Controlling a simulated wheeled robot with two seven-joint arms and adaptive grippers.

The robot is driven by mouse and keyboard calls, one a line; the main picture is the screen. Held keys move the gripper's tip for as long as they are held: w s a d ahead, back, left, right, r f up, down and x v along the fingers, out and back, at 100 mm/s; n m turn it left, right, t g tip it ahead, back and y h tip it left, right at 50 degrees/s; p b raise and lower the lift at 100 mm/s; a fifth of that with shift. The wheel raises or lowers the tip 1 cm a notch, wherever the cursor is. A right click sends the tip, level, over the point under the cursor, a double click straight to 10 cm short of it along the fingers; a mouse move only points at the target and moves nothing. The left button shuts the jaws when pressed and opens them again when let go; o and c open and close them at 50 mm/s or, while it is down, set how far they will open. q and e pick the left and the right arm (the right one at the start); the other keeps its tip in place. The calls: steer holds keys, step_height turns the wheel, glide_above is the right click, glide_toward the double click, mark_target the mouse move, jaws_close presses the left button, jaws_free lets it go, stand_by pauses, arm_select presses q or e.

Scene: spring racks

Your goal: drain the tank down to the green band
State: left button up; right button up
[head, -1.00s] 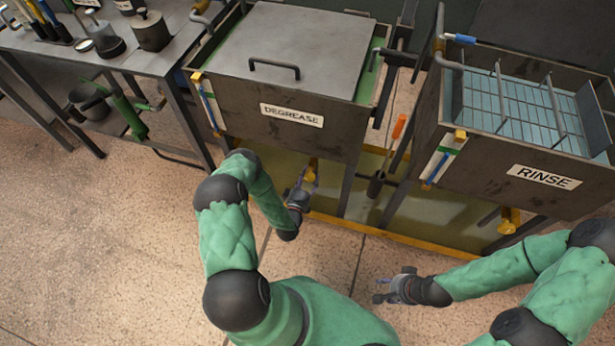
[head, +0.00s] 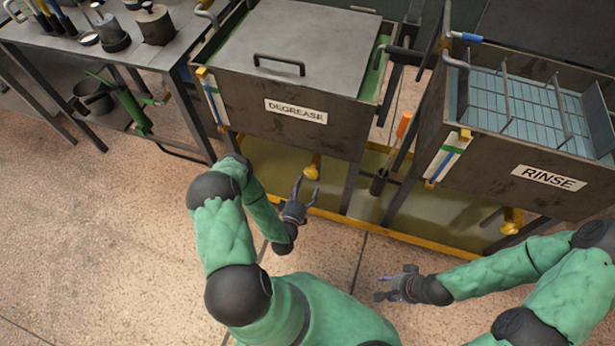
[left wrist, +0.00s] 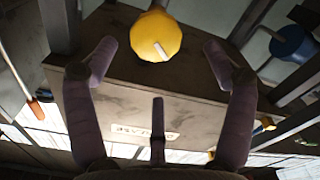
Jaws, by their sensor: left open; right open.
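The DEGREASE tank (head: 240,110) stands in the middle of the head view under a grey lid (head: 310,40). A gauge strip (head: 211,98) with coloured bands is on its left corner; the liquid level on it is too small to read. A yellow valve knob (head: 312,172) hangs below the tank. My left gripper (head: 306,186) is open and empty just in front of the knob. In the left wrist view the knob (left wrist: 155,36) lies between and beyond the spread fingers, apart from them. My right gripper (head: 391,285) is open and empty over the floor.
The RINSE tank (head: 490,165) at right has a wire rack, its own gauge (head: 447,158) and yellow knob (head: 512,222). A yellow-edged catch tray (head: 410,236) lies below the tanks. An orange-handled tool (head: 403,125) stands between them. A workbench (head: 160,55) is at left.

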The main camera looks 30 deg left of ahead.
arm_select(q)
steer(key=v, duration=0.5)
steer(key=shift+s, duration=0.1)
stand_by(0.3)
